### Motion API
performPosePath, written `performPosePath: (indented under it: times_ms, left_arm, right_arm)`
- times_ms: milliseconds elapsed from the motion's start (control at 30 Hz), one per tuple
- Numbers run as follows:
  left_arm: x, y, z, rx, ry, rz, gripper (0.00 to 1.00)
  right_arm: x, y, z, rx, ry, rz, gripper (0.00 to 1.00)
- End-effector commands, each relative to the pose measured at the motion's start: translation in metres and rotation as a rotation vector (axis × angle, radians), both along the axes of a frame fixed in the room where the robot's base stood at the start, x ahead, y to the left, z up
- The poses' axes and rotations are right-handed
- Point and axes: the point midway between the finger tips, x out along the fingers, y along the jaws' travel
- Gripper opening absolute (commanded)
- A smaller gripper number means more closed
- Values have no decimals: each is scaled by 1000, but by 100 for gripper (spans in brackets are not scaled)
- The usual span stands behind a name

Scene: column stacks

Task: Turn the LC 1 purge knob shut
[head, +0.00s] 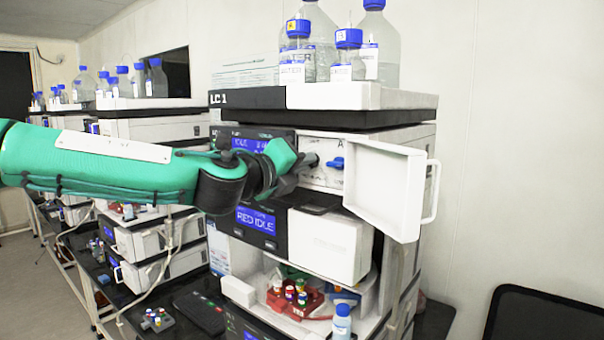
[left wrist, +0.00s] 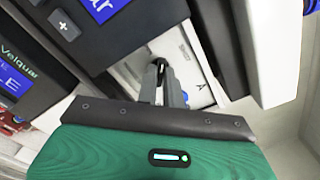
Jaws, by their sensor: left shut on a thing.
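The LC 1 stack carries its label (head: 219,98) on the top tray. Its pump module has an open white door (head: 384,187) swung out to the right, baring a pale panel (head: 318,148). My left gripper (head: 309,161) reaches in from the left to this panel. Its fingers are shut on a small dark knob, the purge knob, mostly hidden by them; a dark bit shows between the fingers in the left wrist view (left wrist: 160,88). A blue fitting (head: 337,163) sits on the panel just right of the fingers. My right gripper is not in view.
Blue-capped bottles (head: 348,55) stand on the top tray. More stacks line the left. The open door stands close to the right of my gripper.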

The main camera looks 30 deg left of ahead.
Motion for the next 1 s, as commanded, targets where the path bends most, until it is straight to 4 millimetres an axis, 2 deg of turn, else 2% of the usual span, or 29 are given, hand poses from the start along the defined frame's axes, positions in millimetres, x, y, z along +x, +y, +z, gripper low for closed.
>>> performPosePath:
  times_ms: [33, 600, 1000]
  left_arm:
    - [0, 0, -4, 48, -3, 1, 0]
    - [0, 0, -5, 573, -43, -1, 0]
    - [0, -1, -4, 806, -59, -3, 0]
  right_arm:
    - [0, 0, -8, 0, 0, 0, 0]
    - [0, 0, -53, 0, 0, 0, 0]
    - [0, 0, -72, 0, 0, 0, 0]
